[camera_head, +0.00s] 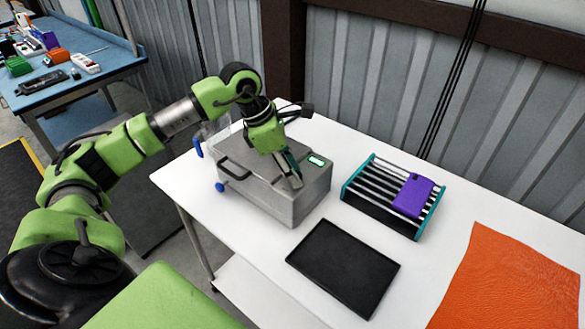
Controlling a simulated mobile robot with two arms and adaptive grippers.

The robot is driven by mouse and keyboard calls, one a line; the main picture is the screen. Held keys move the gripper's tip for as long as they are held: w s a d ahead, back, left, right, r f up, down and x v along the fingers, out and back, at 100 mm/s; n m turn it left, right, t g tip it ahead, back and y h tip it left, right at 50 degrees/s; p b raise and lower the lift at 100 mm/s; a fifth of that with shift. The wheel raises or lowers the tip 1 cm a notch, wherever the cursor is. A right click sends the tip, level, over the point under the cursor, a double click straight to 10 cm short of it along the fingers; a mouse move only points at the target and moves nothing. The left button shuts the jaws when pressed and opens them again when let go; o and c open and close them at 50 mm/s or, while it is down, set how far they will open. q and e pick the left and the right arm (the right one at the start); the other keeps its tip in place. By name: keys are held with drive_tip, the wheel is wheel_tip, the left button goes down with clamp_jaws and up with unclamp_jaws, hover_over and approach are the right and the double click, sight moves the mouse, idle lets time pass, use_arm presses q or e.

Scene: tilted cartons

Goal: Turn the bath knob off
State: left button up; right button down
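The bath is a grey metal box (285,207) with a black handle on its lid, standing on the white table. A small lit display (316,160) sits on its top at the right. A blue knob-like part (219,187) shows at its front left, and another blue part (198,148) is further back. My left gripper (293,178) points down over the top of the bath, just left of the display. Its fingers look close together, but their opening and any contact are unclear. Any knob beneath the fingers is hidden. My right gripper is not in view.
A rack with teal ends (349,190) holds a purple object (412,196) right of the bath. A black tray (344,267) lies in front, and an orange mat (510,285) at right. The white table (245,231) stands against a corrugated wall. A cluttered blue table (110,62) is at upper left.

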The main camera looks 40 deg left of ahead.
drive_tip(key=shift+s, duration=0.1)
use_arm(q)
drive_tip(key=c, duration=0.8)
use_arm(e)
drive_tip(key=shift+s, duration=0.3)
